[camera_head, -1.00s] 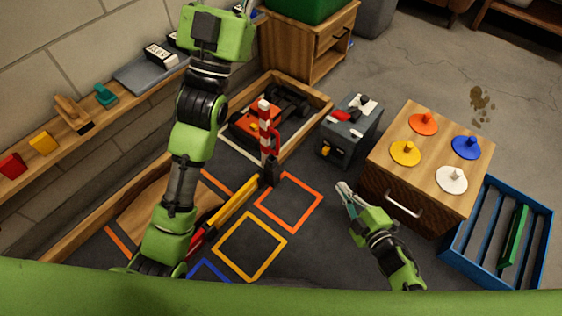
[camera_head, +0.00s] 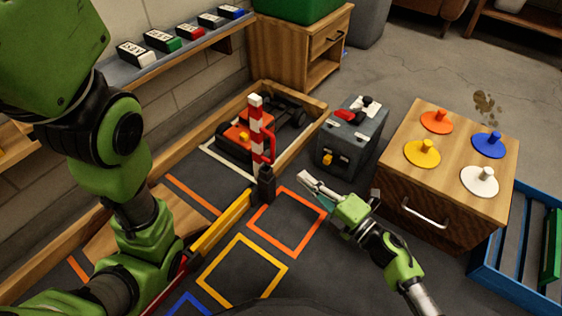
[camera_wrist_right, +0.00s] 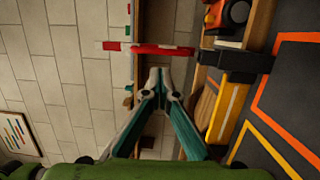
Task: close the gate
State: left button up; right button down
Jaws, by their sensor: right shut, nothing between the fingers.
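The gate's red-and-white striped arm (camera_head: 256,132) stands upright with a red handle (camera_head: 270,146) on its side. Its foot is at a black pivot post (camera_head: 265,184) at the end of a yellow rail (camera_head: 222,222). In the right wrist view the striped arm (camera_wrist_right: 150,48) lies across the picture just beyond the fingertips. My right gripper (camera_head: 304,180) is shut and empty, right of the pivot post and apart from the gate in the head view. It also shows in the right wrist view (camera_wrist_right: 160,74). My left gripper is out of view.
An orange and black car (camera_head: 240,138) sits in the wooden-edged bay behind the gate. Floor with orange (camera_head: 288,252) and yellow (camera_head: 243,283) squares is open in front.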

jog(key=b+x, duration=0.3)
jog(key=x, duration=0.7)
jog(key=shift+b, duration=0.3)
